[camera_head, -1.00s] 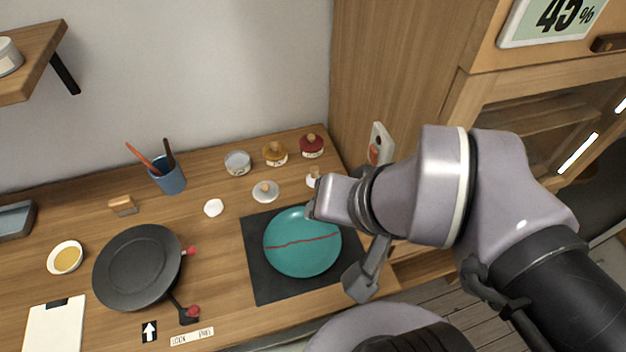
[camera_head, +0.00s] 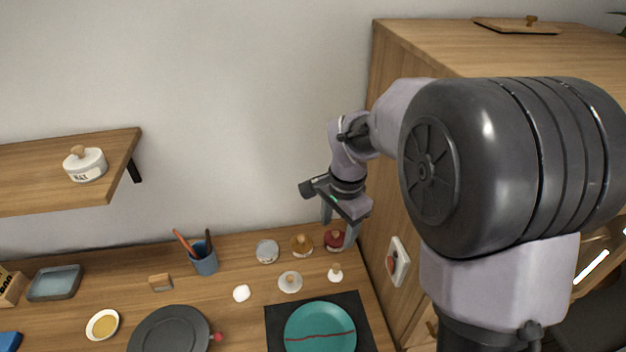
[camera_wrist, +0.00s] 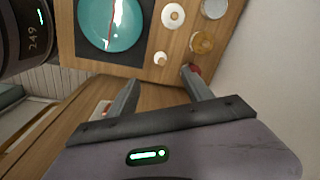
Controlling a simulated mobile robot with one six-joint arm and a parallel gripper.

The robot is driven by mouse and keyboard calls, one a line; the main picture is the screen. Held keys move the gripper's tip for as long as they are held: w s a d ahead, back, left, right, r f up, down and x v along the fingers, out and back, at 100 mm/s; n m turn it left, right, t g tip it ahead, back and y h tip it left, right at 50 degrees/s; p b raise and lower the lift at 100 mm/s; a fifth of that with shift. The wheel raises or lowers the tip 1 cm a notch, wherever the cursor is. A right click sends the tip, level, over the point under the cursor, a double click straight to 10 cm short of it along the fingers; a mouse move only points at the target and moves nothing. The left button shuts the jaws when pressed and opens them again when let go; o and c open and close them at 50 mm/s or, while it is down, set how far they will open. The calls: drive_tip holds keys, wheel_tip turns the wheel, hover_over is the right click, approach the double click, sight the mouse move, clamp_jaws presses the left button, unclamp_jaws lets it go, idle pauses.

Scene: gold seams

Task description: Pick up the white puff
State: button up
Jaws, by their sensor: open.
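The white puff (camera_head: 241,293) is a small, soft-looking white lump. It lies on the wooden counter (camera_head: 235,325), left of a white lid with a tan knob. I cannot make it out in the wrist view. My gripper (camera_head: 339,226) is open and empty, with its fingers pointing down above the counter's back right corner, near the red-lidded jar. It is up and to the right of the puff. In the wrist view, the open fingers (camera_wrist: 160,76) show with nothing between them.
A red-lidded jar (camera_head: 335,241), an amber jar (camera_head: 301,246), a glass jar (camera_head: 267,251), the knobbed lid (camera_head: 290,282) and a small white knobbed piece (camera_head: 335,274) stand near. A teal plate (camera_head: 320,328), black pan (camera_head: 170,333) and blue cup (camera_head: 204,262) surround the puff with gaps.

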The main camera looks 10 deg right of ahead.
sight(336, 266)
drive_tip(key=shift+m+g, duration=0.6)
drive_tip(key=shift+m, duration=0.2)
drive_tip(key=w+f, duration=0.1)
drive_tip(key=f, duration=0.4)
drive_tip(key=w+f+b, duration=0.1)
drive_tip(key=f, duration=0.5)
drive_tip(key=w+f+b, duration=0.1)
drive_tip(key=f, duration=0.4)
drive_tip(key=shift+d+f, duration=0.25)
drive_tip(key=shift+d, duration=0.05)
drive_tip(key=f, duration=0.2)
drive_tip(key=f+b, duration=0.1)
drive_tip(key=f, duration=0.3)
drive_tip(key=shift+d+b, duration=0.3)
drive_tip(key=shift+r, duration=0.1)
drive_tip(key=shift+c, duration=1.1)
clamp_jaws()
